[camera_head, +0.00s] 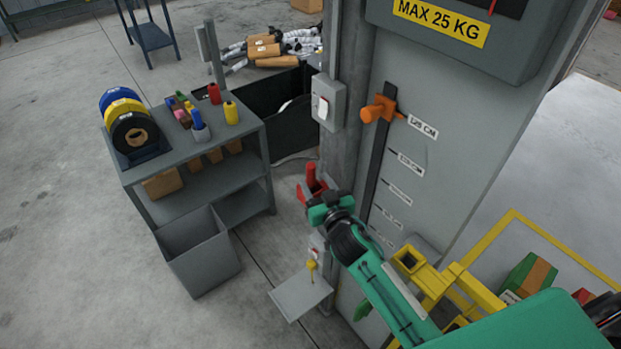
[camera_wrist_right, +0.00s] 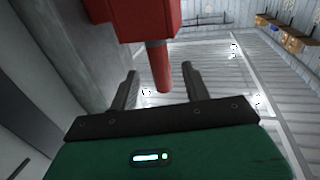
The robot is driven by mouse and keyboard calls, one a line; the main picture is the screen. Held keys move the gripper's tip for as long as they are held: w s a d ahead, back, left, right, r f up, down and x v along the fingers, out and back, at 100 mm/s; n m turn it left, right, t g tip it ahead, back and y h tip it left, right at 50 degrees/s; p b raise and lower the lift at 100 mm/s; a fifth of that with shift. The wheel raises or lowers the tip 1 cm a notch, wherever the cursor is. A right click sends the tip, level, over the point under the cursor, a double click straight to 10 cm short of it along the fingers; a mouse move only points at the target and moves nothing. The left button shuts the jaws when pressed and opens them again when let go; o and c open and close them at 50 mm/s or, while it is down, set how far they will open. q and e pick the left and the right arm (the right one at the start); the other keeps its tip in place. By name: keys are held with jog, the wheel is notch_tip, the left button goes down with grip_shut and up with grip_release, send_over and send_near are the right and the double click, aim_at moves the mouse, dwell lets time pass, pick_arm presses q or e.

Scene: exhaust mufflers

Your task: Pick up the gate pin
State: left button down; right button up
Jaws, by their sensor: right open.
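A red holder (camera_head: 313,187) is on the lower part of the grey post, just beyond my right gripper (camera_head: 326,207). In the right wrist view, a red block (camera_wrist_right: 135,18) hangs over the gripper, and a red-ended rod (camera_wrist_right: 162,78), which looks like the gate pin, points down from it. The open fingers of my right gripper (camera_wrist_right: 159,80) stand on either side of the rod, with visible space on both sides. I cannot tell the depth between rod and fingers. The fingertips are hidden in the head view. My left gripper is not in view.
A grey post and panel with an orange knob (camera_head: 379,109) stand close to my right arm. A small shelf (camera_head: 300,295) with a yellow piece (camera_head: 312,266) sits below the gripper.

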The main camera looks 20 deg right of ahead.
aim_at(313, 178)
jog(key=shift+w+r+p, duration=0.2)
jog(key=shift+w+p, duration=0.2)
jog(key=shift+w, duration=0.3)
jog(key=w, duration=0.1)
jog(key=w+p, duration=0.1)
jog(key=w, duration=0.1)
jog(key=shift+w+a, duration=0.2)
jog(key=shift+a, duration=0.05)
jog(key=shift+w+f+p, duration=0.15)
jog(key=shift+w+p, duration=0.15)
jog(key=shift+w, duration=0.15)
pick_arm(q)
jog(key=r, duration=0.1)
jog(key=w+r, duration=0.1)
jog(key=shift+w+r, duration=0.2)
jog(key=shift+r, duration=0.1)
pick_arm(e)
jog(key=shift+c, duration=0.2)
grip_shut()
